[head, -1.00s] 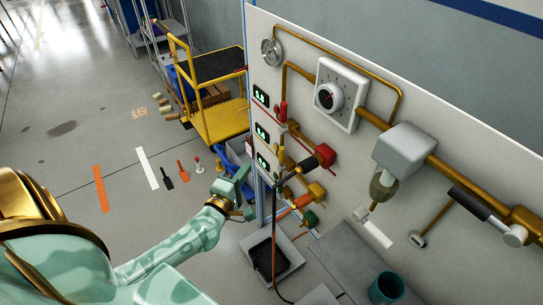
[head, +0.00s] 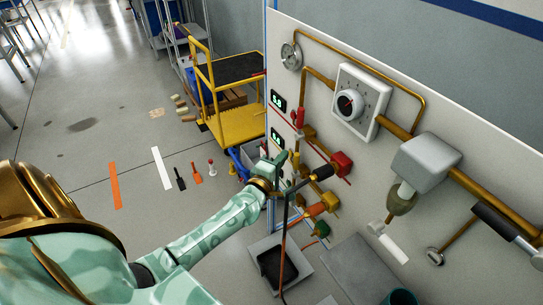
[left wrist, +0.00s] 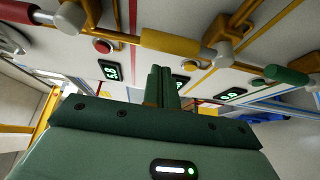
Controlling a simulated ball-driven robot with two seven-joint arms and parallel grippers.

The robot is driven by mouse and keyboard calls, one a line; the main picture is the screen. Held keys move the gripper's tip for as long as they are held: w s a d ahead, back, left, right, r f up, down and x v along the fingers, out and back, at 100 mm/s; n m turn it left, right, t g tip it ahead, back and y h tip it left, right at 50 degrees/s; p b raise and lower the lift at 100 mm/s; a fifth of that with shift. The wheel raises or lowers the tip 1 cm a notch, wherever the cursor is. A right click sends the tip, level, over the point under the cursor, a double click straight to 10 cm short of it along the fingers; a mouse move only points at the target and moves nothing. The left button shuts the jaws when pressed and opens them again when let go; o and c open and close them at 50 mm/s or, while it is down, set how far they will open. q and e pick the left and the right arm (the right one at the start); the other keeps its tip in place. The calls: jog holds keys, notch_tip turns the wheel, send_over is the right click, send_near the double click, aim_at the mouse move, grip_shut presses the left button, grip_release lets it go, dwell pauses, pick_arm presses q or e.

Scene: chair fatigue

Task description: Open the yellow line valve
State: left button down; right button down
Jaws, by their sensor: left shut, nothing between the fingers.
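The yellow line's valve shows in the head view as a yellow block (head: 331,202) on the panel, between a red block (head: 342,163) and a green block (head: 321,229). My left gripper (head: 279,163) is in front of the panel's left part, shut and empty. Its fingers (left wrist: 161,85) are together in the wrist view, apart from the yellow handle in the picture. In the head view the gripper partly hides the panel fittings. My right gripper is not in view.
A dark rod with a black grip (head: 322,172) stands close to my left gripper. A green handle (left wrist: 287,75) lies right of the yellow one. A grey tray (head: 255,253) is below. A yellow cart (head: 240,125) stands behind; the floor to the left is mostly clear.

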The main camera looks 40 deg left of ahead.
pick_arm(q)
jog(key=shift+s+d, duration=0.2)
jog(key=shift+d, duration=0.55)
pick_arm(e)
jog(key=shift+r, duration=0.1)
pick_arm(q)
jog(key=shift+s+d+m+b, duration=0.1)
jog(key=shift+d+m+b, duration=0.05)
jog(key=shift+m+b, duration=0.15)
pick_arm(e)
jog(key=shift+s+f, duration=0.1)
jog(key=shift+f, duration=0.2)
